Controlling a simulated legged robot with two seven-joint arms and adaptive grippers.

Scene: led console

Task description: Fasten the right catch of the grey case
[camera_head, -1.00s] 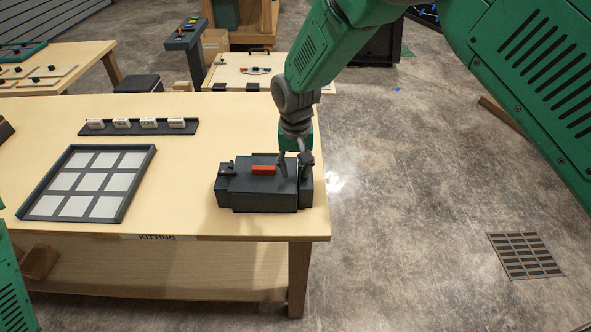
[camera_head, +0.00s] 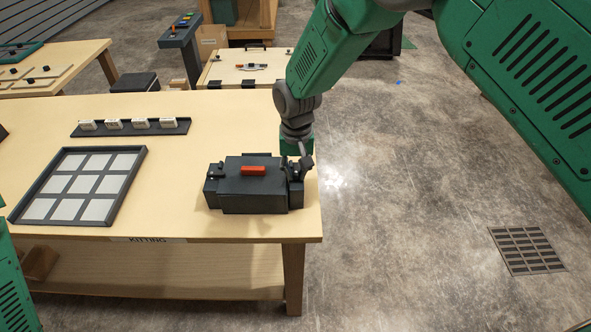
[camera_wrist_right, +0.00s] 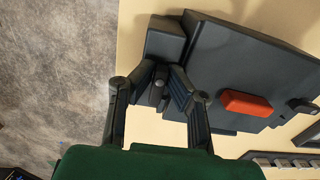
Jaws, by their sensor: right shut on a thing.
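The grey case (camera_head: 255,199) stands on the front right part of the table, lid down, with a red handle (camera_head: 253,170) on top. It also shows in the right wrist view (camera_wrist_right: 245,60). My right gripper (camera_head: 297,170) is at the case's right end, fingers pointing down. In the right wrist view my right gripper (camera_wrist_right: 163,84) is shut on the right catch (camera_wrist_right: 157,88), a small dark lever between the fingertips. The fingers hide most of this catch in the head view. The left catch (camera_head: 215,169) is at the other end. My left gripper is out of view.
A grid tray (camera_head: 143,178) with pale squares lies left of the case. A dark rack (camera_head: 178,128) with several white blocks stands behind it. The table's right edge is close beside the case. Bare tabletop (camera_head: 180,200) lies between tray and case.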

